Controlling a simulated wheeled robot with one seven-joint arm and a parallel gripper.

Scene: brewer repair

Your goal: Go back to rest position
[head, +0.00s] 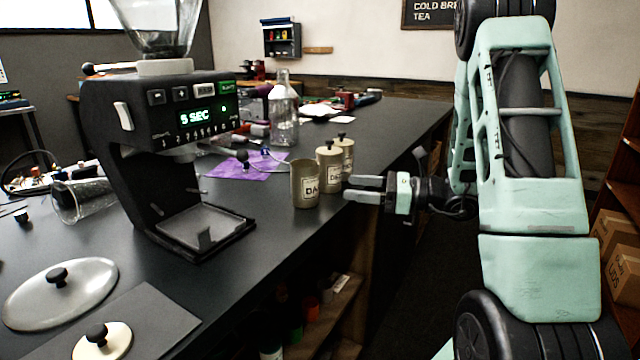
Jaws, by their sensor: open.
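My gripper (363,189) is at the right edge of the dark counter in the head view. Its two fingers point left and are apart, with nothing between them. They are close to several labelled beige canisters (306,184). The nearest canister has no lid showing; another canister (329,166) behind it has a lid with a dark knob. I cannot tell whether a fingertip touches a canister. My mint-green arm stands upright on the right side of the view.
A black coffee grinder (170,125) with a lit display stands on the counter (270,230), left of the canisters. A glass bottle (284,112) and a purple cloth (235,166) are behind. Lids (62,290) lie front left. Shelves with boxes (620,245) stand at the right edge.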

